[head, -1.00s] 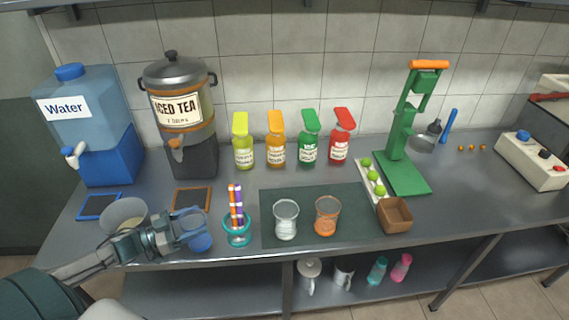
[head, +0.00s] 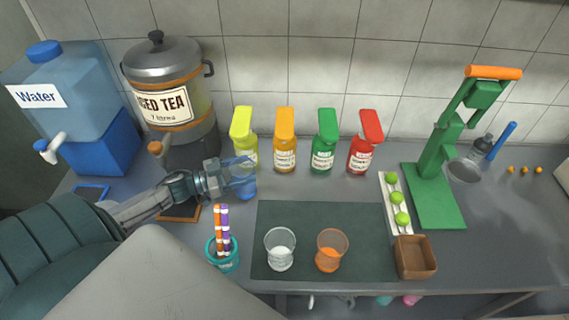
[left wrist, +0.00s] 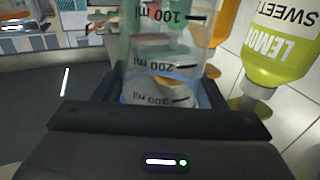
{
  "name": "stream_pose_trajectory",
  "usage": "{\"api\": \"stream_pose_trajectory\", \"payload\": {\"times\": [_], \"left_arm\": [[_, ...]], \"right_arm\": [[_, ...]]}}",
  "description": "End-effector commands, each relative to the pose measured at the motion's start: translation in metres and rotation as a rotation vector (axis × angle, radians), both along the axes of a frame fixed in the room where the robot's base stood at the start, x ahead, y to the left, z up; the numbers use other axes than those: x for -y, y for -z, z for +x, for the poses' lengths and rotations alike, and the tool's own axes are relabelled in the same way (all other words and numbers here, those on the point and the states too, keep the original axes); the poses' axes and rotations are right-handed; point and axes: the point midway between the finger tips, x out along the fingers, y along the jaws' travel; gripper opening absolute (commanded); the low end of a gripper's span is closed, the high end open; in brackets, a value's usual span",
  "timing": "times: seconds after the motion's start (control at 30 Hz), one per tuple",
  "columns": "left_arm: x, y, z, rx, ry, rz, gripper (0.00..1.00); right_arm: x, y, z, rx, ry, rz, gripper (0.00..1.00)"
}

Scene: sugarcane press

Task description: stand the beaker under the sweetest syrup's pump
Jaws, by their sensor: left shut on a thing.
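My left gripper (head: 238,178) is shut on the beaker (head: 247,191), a clear blue-tinted cup. In the left wrist view the beaker (left wrist: 165,45) shows ml marks between the fingers. It is in front of the yellow lemon syrup bottle (head: 244,143) and overlaps its lower part; I cannot tell whether it touches the counter. The lemon bottle (left wrist: 282,45) also shows close beside it in the wrist view, with part of a label reading "SWEET". Orange (head: 285,145), green (head: 324,145) and red (head: 364,145) pump bottles stand to the right. Their sweetness labels are too small to read.
An iced tea urn (head: 165,85) and a water dispenser (head: 75,110) stand at the left. A teal marker cup (head: 222,255), two glasses on a dark mat (head: 325,215), a brown box (head: 415,257) and a green press (head: 435,195) stand along the counter.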

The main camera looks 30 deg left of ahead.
Motion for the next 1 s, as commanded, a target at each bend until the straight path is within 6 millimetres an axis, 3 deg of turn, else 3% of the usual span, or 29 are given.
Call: {"api": "stream_pose_trajectory", "payload": {"times": [0.3,0.57,0.77,0.83,1.0], "left_arm": [[0.042,-0.006,0.059,0.004,-0.002,-0.005,0.31],[0.055,-0.004,0.078,0.002,-0.002,-0.003,0.31],[0.077,-0.005,0.107,0.001,-0.001,-0.005,0.31],[0.074,0.007,0.104,-0.003,-0.002,-0.001,0.31],[0.074,0.014,0.103,0.0,0.0,0.0,0.31]], "right_arm": [[0.0,-0.022,0.001,0.001,0.0,0.0,0.36],[0.0,-0.029,0.001,0.002,0.0,0.0,0.36],[-0.001,-0.042,-0.001,0.0,0.0,0.001,0.36],[-0.002,-0.044,-0.001,-0.001,0.001,0.002,0.36],[-0.002,-0.044,0.001,0.002,0.001,0.002,0.36]]}}
